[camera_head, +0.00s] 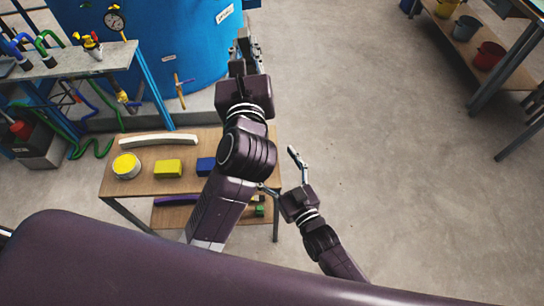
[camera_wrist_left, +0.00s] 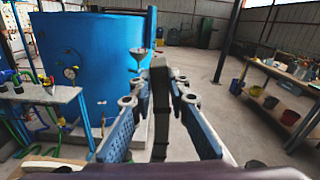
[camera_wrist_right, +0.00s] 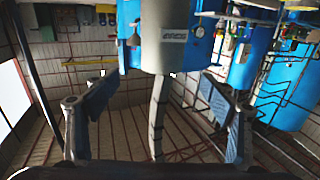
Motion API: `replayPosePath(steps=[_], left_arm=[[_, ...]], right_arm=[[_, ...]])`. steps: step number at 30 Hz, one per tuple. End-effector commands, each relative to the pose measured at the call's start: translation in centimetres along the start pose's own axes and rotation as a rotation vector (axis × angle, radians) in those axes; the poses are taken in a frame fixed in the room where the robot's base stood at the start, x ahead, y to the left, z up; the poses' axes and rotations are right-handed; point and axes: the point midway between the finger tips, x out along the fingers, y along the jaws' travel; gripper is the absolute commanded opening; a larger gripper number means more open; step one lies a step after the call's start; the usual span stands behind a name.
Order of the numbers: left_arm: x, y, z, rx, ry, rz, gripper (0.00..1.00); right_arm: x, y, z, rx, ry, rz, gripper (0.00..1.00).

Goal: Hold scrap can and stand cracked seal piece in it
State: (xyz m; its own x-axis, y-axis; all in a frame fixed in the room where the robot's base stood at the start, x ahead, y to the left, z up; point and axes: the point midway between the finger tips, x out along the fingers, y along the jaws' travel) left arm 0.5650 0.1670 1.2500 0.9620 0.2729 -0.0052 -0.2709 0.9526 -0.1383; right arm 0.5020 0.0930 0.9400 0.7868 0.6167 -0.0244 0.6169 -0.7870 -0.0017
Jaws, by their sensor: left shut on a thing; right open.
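My left gripper (camera_head: 243,48) is raised in front of the blue tank, past the far edge of the small table. In the left wrist view a dark, narrow, upright strip (camera_wrist_left: 160,105) stands between its fingers, and the gripper is shut on it. It may be the cracked seal piece; I see no crack. My right gripper (camera_head: 284,174) is open with fingers spread, right of the table.
The small wooden table (camera_head: 118,188) also holds a pale curved strip (camera_head: 158,139), a yellow block (camera_head: 168,168) and a blue block (camera_head: 206,165). The blue tank (camera_head: 180,60) stands behind. Buckets, one red (camera_head: 489,56), are on a rack far right. The floor between is clear.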

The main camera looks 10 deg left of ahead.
Motion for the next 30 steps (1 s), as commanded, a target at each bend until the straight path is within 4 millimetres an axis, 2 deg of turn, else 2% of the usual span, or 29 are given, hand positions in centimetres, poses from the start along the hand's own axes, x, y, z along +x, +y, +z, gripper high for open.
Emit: replayPosePath(steps=[3,7,15,21,30], left_arm=[[0.0,0.0,0.1,0.000,-0.002,-0.001,0.00],[0.0,0.0,0.1,0.000,-0.002,0.000,0.00],[0.0,0.0,0.1,0.000,-0.002,-0.001,0.00],[0.0,0.0,0.1,0.000,-0.002,-0.001,0.00],[0.0,0.0,0.1,-0.001,-0.002,-0.001,0.00]], right_arm=[[0.6,-0.3,-1.1,-0.002,0.025,-0.008,0.77],[1.9,-0.4,-1.3,-0.002,0.029,-0.008,0.77],[6.9,-0.5,-1.4,-0.002,0.026,-0.009,0.77],[9.9,-0.5,-1.4,-0.002,0.025,-0.008,0.77],[12.0,-0.4,-1.4,-0.001,0.024,-0.008,0.77]])
